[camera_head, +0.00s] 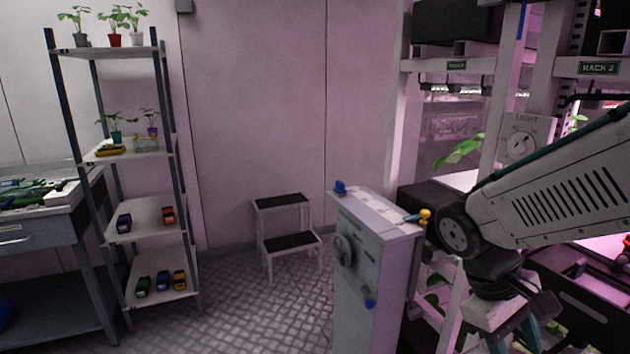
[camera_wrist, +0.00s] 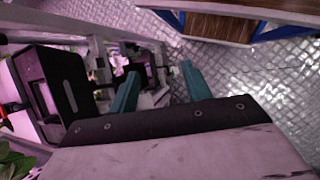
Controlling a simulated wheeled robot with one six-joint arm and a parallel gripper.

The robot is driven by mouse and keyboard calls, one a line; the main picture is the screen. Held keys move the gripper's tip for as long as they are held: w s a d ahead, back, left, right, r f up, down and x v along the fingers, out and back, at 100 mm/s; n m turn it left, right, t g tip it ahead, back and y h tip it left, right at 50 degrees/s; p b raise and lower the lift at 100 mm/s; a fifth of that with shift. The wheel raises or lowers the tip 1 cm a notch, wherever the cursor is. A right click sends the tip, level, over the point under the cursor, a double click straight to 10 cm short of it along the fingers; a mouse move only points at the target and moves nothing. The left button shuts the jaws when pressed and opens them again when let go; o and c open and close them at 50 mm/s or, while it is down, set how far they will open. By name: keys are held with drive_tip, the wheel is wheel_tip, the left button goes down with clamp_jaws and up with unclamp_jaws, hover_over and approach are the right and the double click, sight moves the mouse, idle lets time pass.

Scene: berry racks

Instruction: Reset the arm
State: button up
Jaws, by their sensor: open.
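My arm reaches in from the right edge of the head view, in front of the racks. My gripper (camera_head: 507,342) hangs at the arm's end at the lower right, pointing down, with its tips cut off by the bottom edge. In the wrist view my gripper (camera_wrist: 158,80) shows two teal fingers, spread apart. Nothing shows between them.
A grey control cabinet (camera_head: 370,270) with knobs stands just left of my arm. Plant racks (camera_head: 480,66) stand behind it. A step stool (camera_head: 284,202) and a shelf unit (camera_head: 140,216) with plants and toy cars are further left. Metal floor (camera_head: 240,310) between is clear.

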drive_tip(key=s+a+r+m+t+y, duration=0.3)
drive_tip(key=s+a+r+t+y, duration=0.1)
drive_tip(key=r, duration=0.3)
drive_tip(key=shift+s+a+m+t+y, duration=0.3)
drive_tip(key=shift+s+a+m+t, duration=0.15)
drive_tip(key=shift+s, duration=0.45)
drive_tip(key=shift+d, duration=0.1)
drive_tip(key=shift+c, duration=0.3)
